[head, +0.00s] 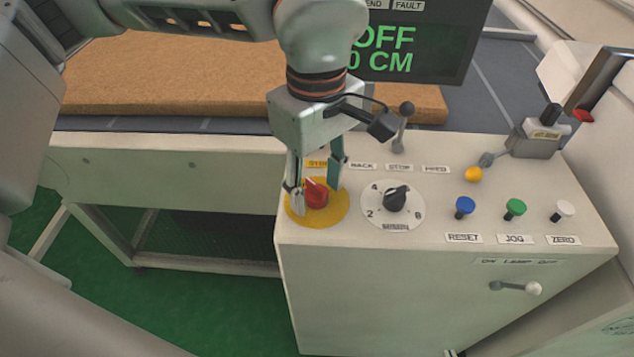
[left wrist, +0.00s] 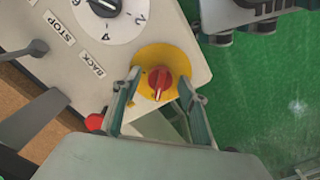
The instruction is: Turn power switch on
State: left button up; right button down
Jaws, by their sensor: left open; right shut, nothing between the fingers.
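The power switch appears to be a red rotary knob (head: 316,192) on a yellow round plate (head: 336,209) at the panel's front left corner. It also shows in the left wrist view (left wrist: 160,81), between and just beyond my fingertips. My left gripper (head: 313,186) points down over the knob, open, with one finger on each side. In the left wrist view, its fingers (left wrist: 158,92) straddle the yellow plate's lower part. I cannot tell whether they touch the knob. The label behind it is partly hidden. My right gripper is not in view.
A numbered black dial (head: 396,198) sits close right of the knob, with a grey lever (head: 403,125) behind. Blue (head: 464,207), green (head: 515,208) and white (head: 563,210) buttons stand further right. A display (head: 425,45) and brown mattress (head: 170,75) are behind. A red-tipped part (left wrist: 95,122) lies beside one finger.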

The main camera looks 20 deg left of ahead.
pick_arm(q)
jog(key=c, duration=1)
jog(key=shift+c, duration=0.5)
